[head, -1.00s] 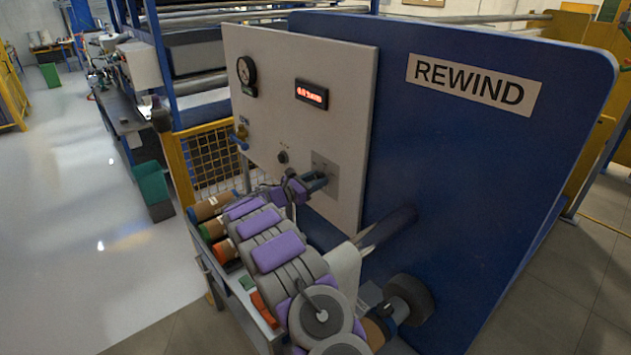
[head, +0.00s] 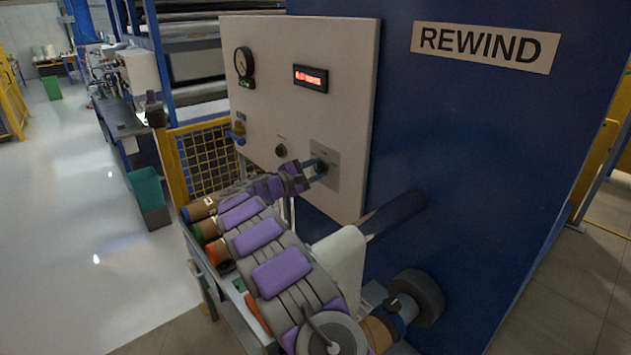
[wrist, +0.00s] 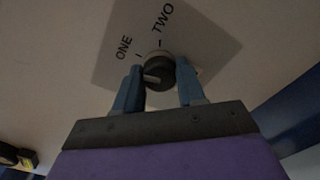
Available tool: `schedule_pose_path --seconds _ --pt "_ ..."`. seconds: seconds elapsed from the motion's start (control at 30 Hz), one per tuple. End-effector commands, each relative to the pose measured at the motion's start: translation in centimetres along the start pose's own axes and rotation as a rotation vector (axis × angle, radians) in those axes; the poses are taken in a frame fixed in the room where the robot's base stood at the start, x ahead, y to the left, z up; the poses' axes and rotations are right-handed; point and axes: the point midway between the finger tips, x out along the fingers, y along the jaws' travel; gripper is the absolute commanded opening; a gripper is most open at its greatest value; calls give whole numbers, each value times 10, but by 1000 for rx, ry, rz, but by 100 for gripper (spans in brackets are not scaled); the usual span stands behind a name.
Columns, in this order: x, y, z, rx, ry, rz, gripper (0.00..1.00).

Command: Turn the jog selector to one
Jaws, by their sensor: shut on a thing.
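The jog selector (wrist: 158,72) is a round dark knob with a pale pointer bar, on a grey plate (wrist: 205,50) marked ONE and TWO. In the wrist view the plate looks tilted, with ONE at the left and TWO at the right; the exact mark the knob points to is hard to tell. My gripper (wrist: 160,88) has its two blue fingers on either side of the knob, shut on it. In the head view my gripper (head: 313,170) reaches the plate (head: 330,180) on the white panel, and its fingers partly hide the knob.
Below stands a rack with several rolls (head: 205,207). A blue REWIND cabinet wall (head: 470,150) is at the right. The floor at the left is open.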

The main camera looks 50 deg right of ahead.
Motion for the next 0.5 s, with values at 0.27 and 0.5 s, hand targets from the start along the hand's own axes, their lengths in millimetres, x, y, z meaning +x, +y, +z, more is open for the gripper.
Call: schedule_pose_path --seconds 0.27,0.5 --pt "-2 -2 -1 167 -1 2 9" --pt "-2 -2 0 236 -1 0 9"
